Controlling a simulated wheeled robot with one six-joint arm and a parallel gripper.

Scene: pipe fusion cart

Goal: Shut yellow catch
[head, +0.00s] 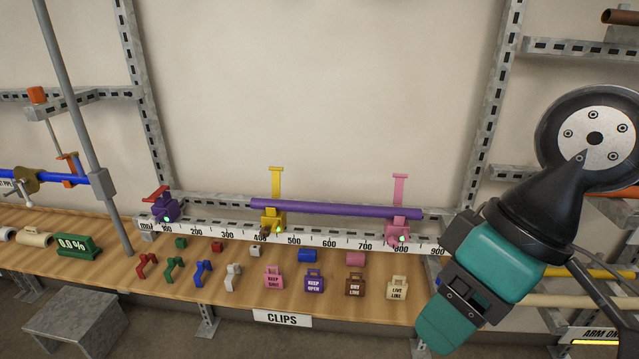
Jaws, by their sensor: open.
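The yellow catch (272,220) sits on the rail behind the numbered scale, near the 400 to 500 marks. Its yellow T-shaped lever (276,186) stands upright. A purple pipe (335,209) runs from the yellow catch to the pink catch (398,232), and its left end is just left of the yellow lever. A small green light shows at the yellow catch's base. Part of my arm (500,252), teal and black, fills the right side, well right of the yellow catch. I make out no gripper fingers.
The pink catch has its lever (399,189) upright. A purple catch (166,208) with a red lever (157,194) stands at left. Several clips and labelled tags lie on the wooden bench (130,285) in front. A grey post (85,130) rises at left. The wall behind is bare.

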